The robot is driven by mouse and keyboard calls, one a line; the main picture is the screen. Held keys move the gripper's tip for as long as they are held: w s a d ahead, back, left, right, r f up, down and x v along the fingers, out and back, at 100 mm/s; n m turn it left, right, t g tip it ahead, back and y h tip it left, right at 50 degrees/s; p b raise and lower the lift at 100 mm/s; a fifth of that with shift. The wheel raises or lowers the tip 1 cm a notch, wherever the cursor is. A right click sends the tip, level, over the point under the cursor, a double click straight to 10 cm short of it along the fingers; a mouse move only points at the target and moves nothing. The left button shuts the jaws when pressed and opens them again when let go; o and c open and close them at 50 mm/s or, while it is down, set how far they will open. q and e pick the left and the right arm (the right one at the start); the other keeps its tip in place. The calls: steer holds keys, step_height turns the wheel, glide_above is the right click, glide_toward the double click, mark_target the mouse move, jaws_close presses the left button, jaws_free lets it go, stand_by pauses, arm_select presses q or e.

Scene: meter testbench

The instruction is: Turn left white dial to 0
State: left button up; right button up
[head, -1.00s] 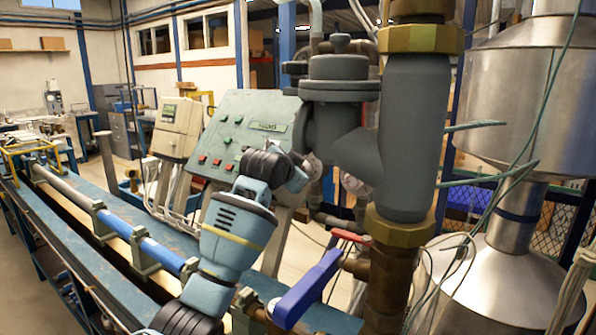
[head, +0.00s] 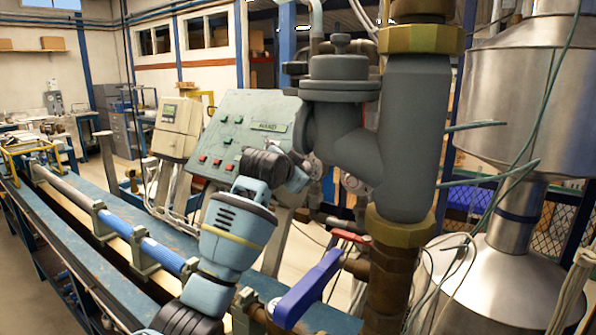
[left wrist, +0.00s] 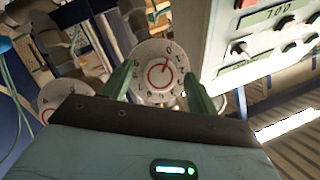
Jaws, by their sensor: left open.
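In the left wrist view a round white dial (left wrist: 157,83) with a red ring and red pointer faces the camera. The pointer leans up and right, roughly toward a mark like 0 near the top; the exact reading is too small to tell. My left gripper (left wrist: 158,70) is open, its two green fingers on either side of this dial in the picture; contact cannot be told. A second white dial (left wrist: 62,94) is at the left, partly hidden by the gripper body. In the head view my left arm reaches behind a grey valve, which hides the gripper. My right gripper is not in view.
A grey pipe and valve (head: 408,135) stand close in front of my left arm. A green control panel (head: 236,130) with buttons stands behind it. A blue lever (head: 308,290) is below, and a steel tank (head: 525,100) with loose cables is at right.

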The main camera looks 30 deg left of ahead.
arm_select(q)
steer(key=v, duration=0.7)
steer(key=shift+s, duration=0.35)
steer(key=shift+r, duration=0.1)
